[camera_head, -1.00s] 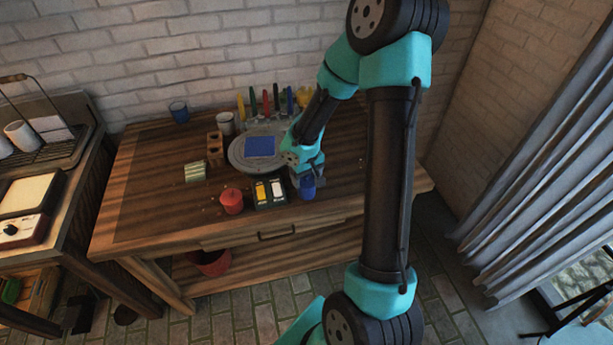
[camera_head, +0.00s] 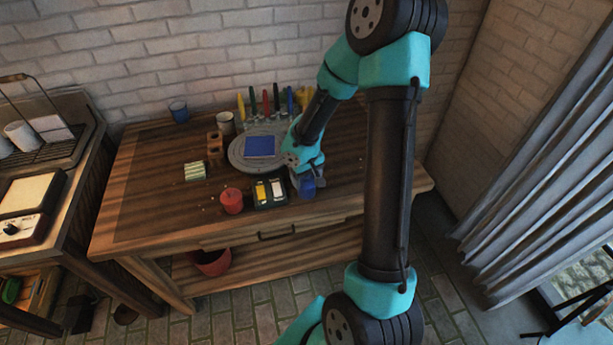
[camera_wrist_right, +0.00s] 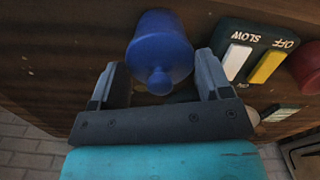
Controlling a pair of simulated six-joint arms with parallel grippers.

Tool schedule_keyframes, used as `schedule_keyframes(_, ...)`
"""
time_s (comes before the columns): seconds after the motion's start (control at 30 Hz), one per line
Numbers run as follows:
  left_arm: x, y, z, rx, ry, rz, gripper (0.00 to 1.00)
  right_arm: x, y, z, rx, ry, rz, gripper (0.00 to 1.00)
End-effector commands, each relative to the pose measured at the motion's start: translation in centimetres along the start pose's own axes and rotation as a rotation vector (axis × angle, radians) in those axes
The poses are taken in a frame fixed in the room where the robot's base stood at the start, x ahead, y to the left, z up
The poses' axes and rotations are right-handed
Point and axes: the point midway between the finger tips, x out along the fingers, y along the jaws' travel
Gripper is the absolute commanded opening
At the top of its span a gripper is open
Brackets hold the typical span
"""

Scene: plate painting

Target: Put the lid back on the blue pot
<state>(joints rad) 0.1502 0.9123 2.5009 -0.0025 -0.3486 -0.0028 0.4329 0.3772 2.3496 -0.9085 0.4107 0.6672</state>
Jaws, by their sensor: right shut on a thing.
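The blue pot (camera_head: 307,189) stands near the front edge of the bench. In the right wrist view, the blue pot (camera_wrist_right: 158,32) lies straight ahead of my right gripper. The blue lid (camera_wrist_right: 160,72), with a round knob, faces the camera at the pot's near end. My right gripper (camera_head: 308,178) is right at the top of the pot. In the wrist view, its fingers (camera_wrist_right: 163,78) are on either side of the lid and shut on it. Whether the lid touches the pot's rim all round cannot be told. My left gripper is not in view.
A black switch box (camera_head: 269,193) with white and yellow switches and a red pot (camera_head: 232,201) stand left of the blue pot. A grey turntable (camera_head: 237,157) carrying a blue square plate (camera_head: 260,146) is behind. The bench's left part (camera_head: 150,190) is clear.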

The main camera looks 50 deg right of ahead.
Motion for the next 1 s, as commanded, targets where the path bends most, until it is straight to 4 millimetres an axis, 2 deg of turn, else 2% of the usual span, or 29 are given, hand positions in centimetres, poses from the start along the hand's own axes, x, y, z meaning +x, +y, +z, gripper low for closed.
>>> schedule_keyframes(0.7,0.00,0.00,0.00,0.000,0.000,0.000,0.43,0.03,0.00,0.01,0.000,0.000,0.000,0.48)
schedule_keyframes(0.73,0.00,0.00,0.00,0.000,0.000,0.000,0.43,0.03,0.00,0.01,0.000,0.000,0.000,0.74)
schedule_keyframes(1.0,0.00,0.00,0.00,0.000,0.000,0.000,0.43,0.03,0.00,0.01,0.000,0.000,0.000,1.00)
